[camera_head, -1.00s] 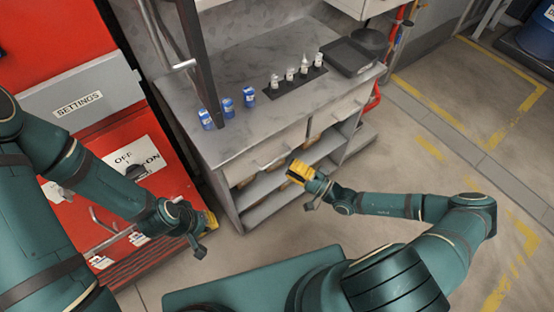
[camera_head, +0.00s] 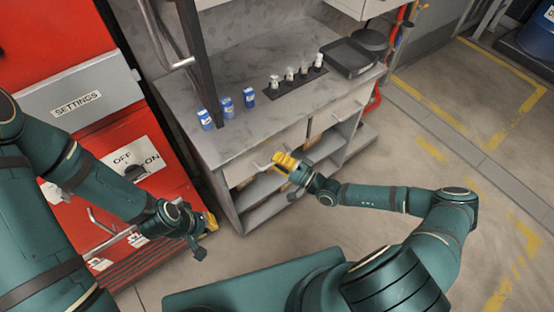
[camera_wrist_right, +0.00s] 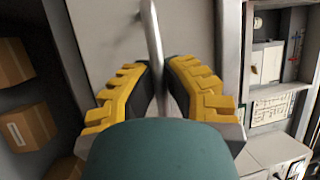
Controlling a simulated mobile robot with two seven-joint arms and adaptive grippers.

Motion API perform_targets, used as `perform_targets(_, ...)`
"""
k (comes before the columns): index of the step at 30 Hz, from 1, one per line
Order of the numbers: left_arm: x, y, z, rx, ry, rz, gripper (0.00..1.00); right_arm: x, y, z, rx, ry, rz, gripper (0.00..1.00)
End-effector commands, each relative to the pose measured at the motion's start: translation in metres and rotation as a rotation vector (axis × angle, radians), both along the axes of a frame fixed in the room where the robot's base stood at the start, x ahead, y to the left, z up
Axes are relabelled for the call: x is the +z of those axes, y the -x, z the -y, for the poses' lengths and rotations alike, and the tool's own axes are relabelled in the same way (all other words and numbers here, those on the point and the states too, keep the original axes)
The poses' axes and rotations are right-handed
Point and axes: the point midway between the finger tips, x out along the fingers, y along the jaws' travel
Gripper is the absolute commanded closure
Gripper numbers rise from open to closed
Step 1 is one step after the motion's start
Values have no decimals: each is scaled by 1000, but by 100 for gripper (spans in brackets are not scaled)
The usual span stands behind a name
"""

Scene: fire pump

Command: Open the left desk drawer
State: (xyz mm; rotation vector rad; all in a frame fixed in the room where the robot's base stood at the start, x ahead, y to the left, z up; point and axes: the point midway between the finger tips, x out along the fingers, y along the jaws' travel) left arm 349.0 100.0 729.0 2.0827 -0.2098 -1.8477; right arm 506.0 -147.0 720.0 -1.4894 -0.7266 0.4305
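The grey desk (camera_head: 215,150) stands in the middle of the head view. Its left drawer (camera_head: 284,144) has a light grey front and looks closed. The drawer's bar handle (camera_head: 262,166) also shows in the right wrist view (camera_wrist_right: 152,35), running down between the yellow fingers. My right gripper (camera_head: 286,160) is at this handle, its fingers (camera_wrist_right: 158,85) close in on both sides of the bar; their contact is partly hidden by the gripper body. My left gripper (camera_head: 210,222) hangs by the red cabinet, apart from the desk; its fingers are mostly hidden.
Blue-labelled containers (camera_head: 227,107), small white bottles on a dark mat (camera_head: 290,86) and a dark scale (camera_head: 350,57) stand on the desktop. Open shelves below hold brown boxes (camera_wrist_right: 30,128). A red cabinet (camera_head: 165,190) stands left. The floor (camera_head: 400,150) to the right is clear.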

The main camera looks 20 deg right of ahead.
Motion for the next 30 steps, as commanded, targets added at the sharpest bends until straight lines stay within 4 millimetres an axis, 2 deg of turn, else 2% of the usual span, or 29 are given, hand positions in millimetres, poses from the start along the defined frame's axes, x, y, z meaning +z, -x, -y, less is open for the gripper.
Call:
perform_targets(6, 2, 0, 0, 0, 0, -1, 100, 1, 3, 1, 0, 0, 0, 100)
perform_targets(11, 12, 2, 0, -1, 1, -5, 100, 2, 17, 7, -1, 2, -2, 100)
perform_targets(17, 35, 6, 1, -3, 3, -14, 100, 4, 55, 20, -2, 1, -4, 100)
perform_targets(21, 50, 2, 0, 5, 1, -5, 100, 5, 90, 33, -2, 0, -4, 100)
perform_targets(30, 68, -6, -1, 17, -3, 12, 100, 2, 163, 59, -2, -1, -2, 100)
